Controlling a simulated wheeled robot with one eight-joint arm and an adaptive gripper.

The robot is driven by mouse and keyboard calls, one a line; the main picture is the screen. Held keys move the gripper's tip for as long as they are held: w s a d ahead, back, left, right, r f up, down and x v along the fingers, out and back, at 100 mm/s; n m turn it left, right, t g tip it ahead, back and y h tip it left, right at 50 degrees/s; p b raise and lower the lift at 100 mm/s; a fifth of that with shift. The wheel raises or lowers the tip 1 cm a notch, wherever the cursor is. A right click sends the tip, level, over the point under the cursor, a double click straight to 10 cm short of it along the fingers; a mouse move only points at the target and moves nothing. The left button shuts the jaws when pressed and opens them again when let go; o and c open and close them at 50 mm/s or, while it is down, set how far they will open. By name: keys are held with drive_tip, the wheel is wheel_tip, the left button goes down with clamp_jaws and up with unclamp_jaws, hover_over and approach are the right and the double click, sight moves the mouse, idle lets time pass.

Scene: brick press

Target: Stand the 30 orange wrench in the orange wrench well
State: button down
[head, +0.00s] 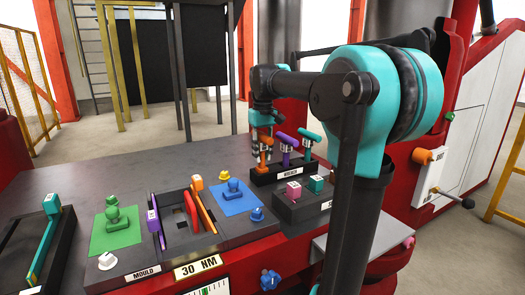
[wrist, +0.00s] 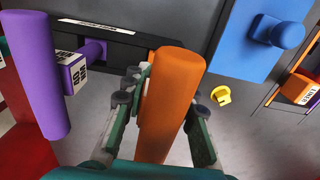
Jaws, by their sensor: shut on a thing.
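My gripper (head: 263,152) is shut on the orange wrench (head: 266,141), at the left end of the dark wrench rack (head: 272,177). In the wrist view the orange handle (wrist: 172,95) lies between my two fingers (wrist: 160,105), its rounded end toward the top. The wrench's lower end is hidden, so I cannot tell whether it is in the well or above it. A purple wrench (head: 288,142) stands in the rack just right of my gripper, with a teal wrench (head: 310,137) beyond it. The purple one also shows at the left in the wrist view (wrist: 36,80).
In front of the rack is a dark block (head: 300,208) with pink and teal cubes. To the left are a blue mat (head: 233,205) with a blue piece, a tray with an orange lever (head: 202,212), and a green mat (head: 118,243). The back-left tabletop is clear.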

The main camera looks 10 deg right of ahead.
drive_tip(key=shift+f, duration=0.95)
drive_tip(key=shift+f, duration=0.2)
idle(0.4)
drive_tip(key=c, duration=1.1)
unclamp_jaws()
drive_tip(key=shift+c, duration=0.2)
drive_tip(key=shift+r, duration=9.5)
